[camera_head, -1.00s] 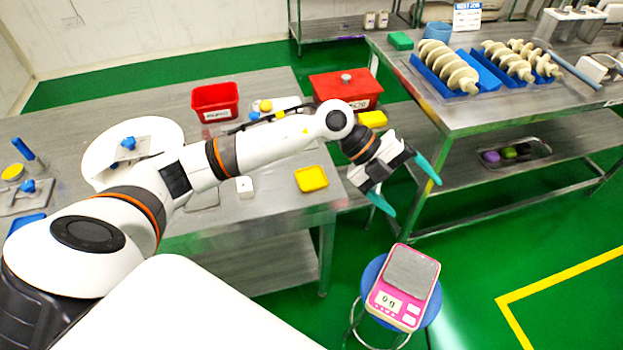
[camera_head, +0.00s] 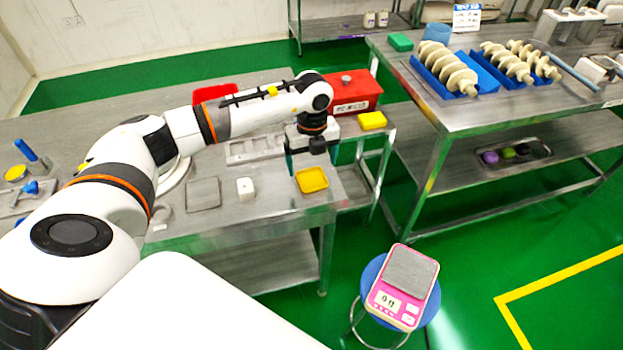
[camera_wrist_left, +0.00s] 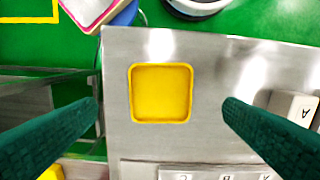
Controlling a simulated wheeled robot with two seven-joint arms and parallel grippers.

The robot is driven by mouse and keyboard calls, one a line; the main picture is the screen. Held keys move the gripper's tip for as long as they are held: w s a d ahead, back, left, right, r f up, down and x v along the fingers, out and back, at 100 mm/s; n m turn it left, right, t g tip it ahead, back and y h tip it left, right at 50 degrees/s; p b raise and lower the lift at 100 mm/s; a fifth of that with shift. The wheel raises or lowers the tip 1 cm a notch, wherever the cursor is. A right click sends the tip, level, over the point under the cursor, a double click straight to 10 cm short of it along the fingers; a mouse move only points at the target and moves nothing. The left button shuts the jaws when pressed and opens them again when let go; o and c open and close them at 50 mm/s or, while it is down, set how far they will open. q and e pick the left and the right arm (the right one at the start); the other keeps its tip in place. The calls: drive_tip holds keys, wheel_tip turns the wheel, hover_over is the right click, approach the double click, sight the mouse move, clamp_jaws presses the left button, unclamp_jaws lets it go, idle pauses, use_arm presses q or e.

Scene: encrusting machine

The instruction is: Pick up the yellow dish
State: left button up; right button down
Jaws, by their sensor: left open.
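The yellow dish (camera_head: 312,180) is a shallow square tray, lying flat near the right front corner of the steel table. It also shows in the left wrist view (camera_wrist_left: 161,93), in the gap between the two green fingers. My left gripper (camera_head: 312,160) points down above the table, just behind the dish in the head view. Its fingers are apart, with nothing between them touching the dish. My right gripper is not in view.
A second yellow item (camera_head: 371,120) lies on a lower side stand. A white block (camera_head: 245,188) and a metal plate (camera_head: 203,194) lie left of the dish. A red box (camera_head: 350,93) stands behind the gripper. A pink scale (camera_head: 405,287) sits on a blue stool.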

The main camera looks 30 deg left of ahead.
sight(312, 181)
use_arm(q)
wheel_tip(312, 181, down, 5)
drive_tip(key=shift+a+f+p, duration=0.1)
drive_tip(key=shift+p, duration=0.45)
drive_tip(key=shift+c, duration=0.5)
drive_tip(key=c, duration=1)
drive_tip(key=shift+o, duration=0.2)
wheel_tip(312, 181, up, 10)
drive_tip(key=b, duration=0.1)
